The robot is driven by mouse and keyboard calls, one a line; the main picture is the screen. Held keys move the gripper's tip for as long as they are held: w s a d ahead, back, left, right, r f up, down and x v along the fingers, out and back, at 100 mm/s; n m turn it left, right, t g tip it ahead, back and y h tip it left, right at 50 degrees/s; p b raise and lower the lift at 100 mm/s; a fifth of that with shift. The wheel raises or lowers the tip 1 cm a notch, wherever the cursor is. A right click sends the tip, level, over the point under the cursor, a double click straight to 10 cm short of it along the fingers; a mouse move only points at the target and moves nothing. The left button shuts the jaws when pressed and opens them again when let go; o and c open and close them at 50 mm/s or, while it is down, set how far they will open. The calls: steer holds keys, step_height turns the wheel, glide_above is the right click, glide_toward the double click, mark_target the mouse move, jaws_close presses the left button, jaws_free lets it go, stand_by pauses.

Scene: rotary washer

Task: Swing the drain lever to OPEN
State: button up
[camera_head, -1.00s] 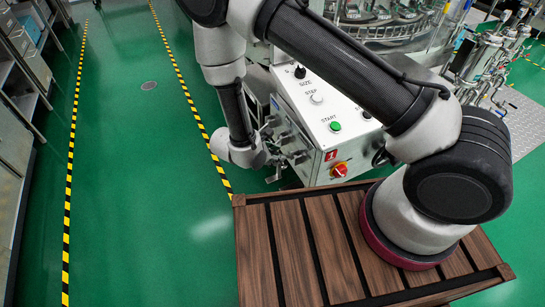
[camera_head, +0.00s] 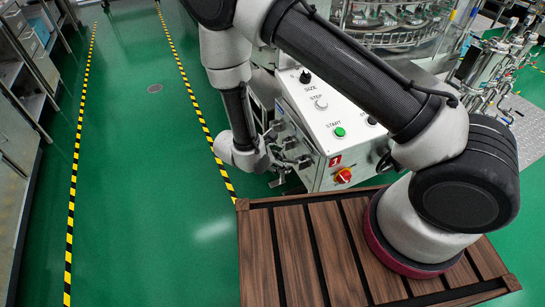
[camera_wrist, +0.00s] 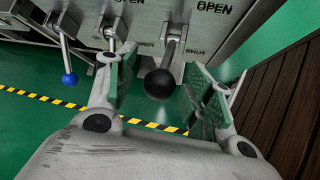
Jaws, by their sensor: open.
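In the wrist view, my gripper (camera_wrist: 160,88) is open, with its two padded fingers on either side of a lever with a black ball knob (camera_wrist: 160,84). The knob hangs between the pads, with a visible gap to each. Its stem rises to a grey metal panel with OPEN printed above it. The small labels are unreadable, so I cannot confirm which lever is the drain lever. A lever with a blue ball knob (camera_wrist: 69,79) hangs farther left. Another lever stem (camera_wrist: 112,33) is partly hidden behind my left finger. In the head view, the gripper's fingertips are hard to make out.
The control box (camera_head: 330,125) carries a green START button (camera_head: 339,132) and a red rotary switch (camera_head: 343,176). A glass-walled machine (camera_head: 385,25) stands behind it. Green floor with striped tape (camera_head: 205,120) is clear to the left, and cabinets (camera_head: 20,90) line the far left.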

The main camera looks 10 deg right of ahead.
steer(key=v, duration=1.1)
steer(key=shift+a+r, duration=0.1)
steer(key=shift+r, duration=0.05)
steer(key=s+d+r+m+y, duration=0.2)
steer(key=s+d+r+m, duration=0.2)
steer(key=d+r, duration=0.7)
steer(key=s+d+r+m+y, duration=0.2)
steer(key=s+d+r+m, duration=0.3)
steer(key=d+r+m, duration=0.4)
steer(key=s+d+r+m+y, duration=0.3)
steer(key=s+d+r+m, duration=0.2)
steer(key=d+r, duration=0.8)
step_height(320, 180, up, 5)
steer(key=shift+s+f+m+g, duration=0.1)
steer(key=shift+s+m+g, duration=0.15)
steer(key=shift+m, duration=0.85)
